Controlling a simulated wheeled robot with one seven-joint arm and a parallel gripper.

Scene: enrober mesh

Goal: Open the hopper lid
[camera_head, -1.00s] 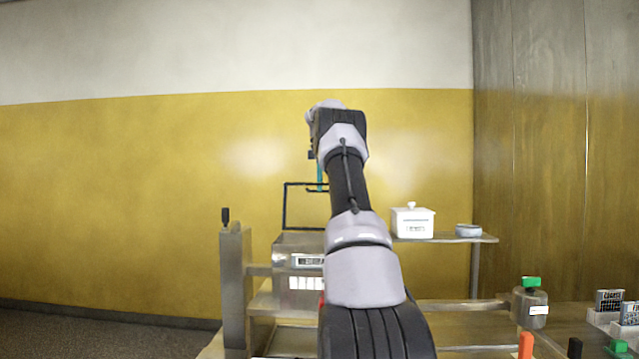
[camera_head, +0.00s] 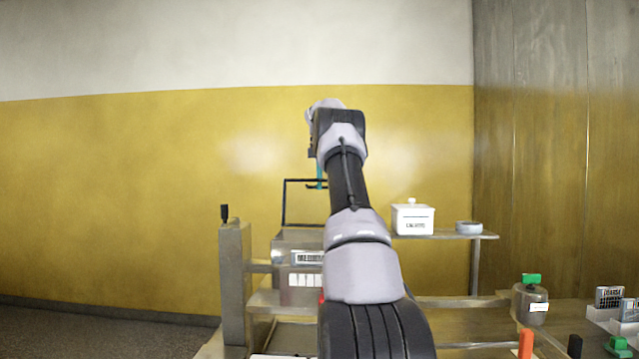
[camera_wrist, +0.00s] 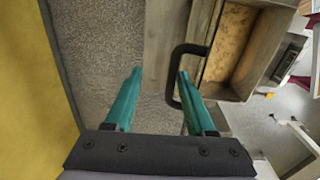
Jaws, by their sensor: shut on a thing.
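The hopper (camera_wrist: 268,32), an open-topped box with a brown, mottled inside, shows at the upper right of the wrist view. A black bar handle (camera_wrist: 174,92) bends beside it. My gripper (camera_wrist: 158,72) has teal fingers at this handle; it is shut on the handle, though a gap shows between the fingertips and the contact is not clear. In the head view a thin black upright frame (camera_head: 285,204) stands above the machine (camera_head: 290,245), with a teal finger of my gripper (camera_head: 320,178) at its top. My arm hides its right side. The lid panel cannot be made out clearly.
A white lidded box (camera_head: 412,220) and a grey bowl (camera_head: 468,227) stand on a shelf right of my arm. A post with a black knob (camera_head: 225,213) stands at the left. A green-capped jar (camera_head: 530,300) is at the lower right. The yellow wall is behind.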

